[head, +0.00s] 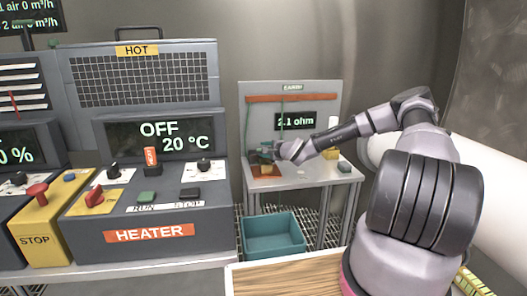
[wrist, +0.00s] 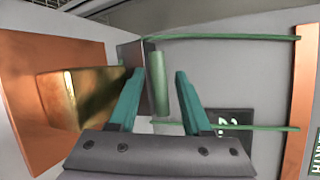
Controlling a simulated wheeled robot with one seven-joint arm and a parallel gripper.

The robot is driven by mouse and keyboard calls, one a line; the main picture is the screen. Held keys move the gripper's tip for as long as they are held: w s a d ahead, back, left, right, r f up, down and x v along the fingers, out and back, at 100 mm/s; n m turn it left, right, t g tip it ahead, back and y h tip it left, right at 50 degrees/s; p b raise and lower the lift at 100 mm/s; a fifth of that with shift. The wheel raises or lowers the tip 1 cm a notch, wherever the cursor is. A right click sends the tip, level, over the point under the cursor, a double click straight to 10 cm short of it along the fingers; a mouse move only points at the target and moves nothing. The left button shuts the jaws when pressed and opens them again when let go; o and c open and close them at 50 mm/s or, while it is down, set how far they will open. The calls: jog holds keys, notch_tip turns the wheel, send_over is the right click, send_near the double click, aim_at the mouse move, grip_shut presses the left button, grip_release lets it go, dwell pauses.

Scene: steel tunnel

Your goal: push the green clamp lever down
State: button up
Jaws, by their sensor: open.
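The green clamp lever (wrist: 159,84) shows in the wrist view as a short green bar, seen between and beyond my fingertips. My gripper (wrist: 159,73) is open, with one teal finger on each side of the lever in the picture; I cannot tell whether either touches it. A brass block (wrist: 85,97) is left of the fingers, before a copper plate (wrist: 22,90). In the head view my gripper (head: 272,153) is at the clamp, over the copper plate (head: 266,171) on the small bench, and largely hides the lever.
The bench (head: 310,174) has a back panel with an EARTH label, a copper bar (head: 292,98), green cables and a display (head: 309,121) reading 2.1 ohm. A yellow block (head: 331,154) stands to the right. A teal bin (head: 272,236) is below; the heater (head: 150,225) is left.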

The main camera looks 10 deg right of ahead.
jog(key=v, duration=1)
jog(key=shift+c, duration=0.3)
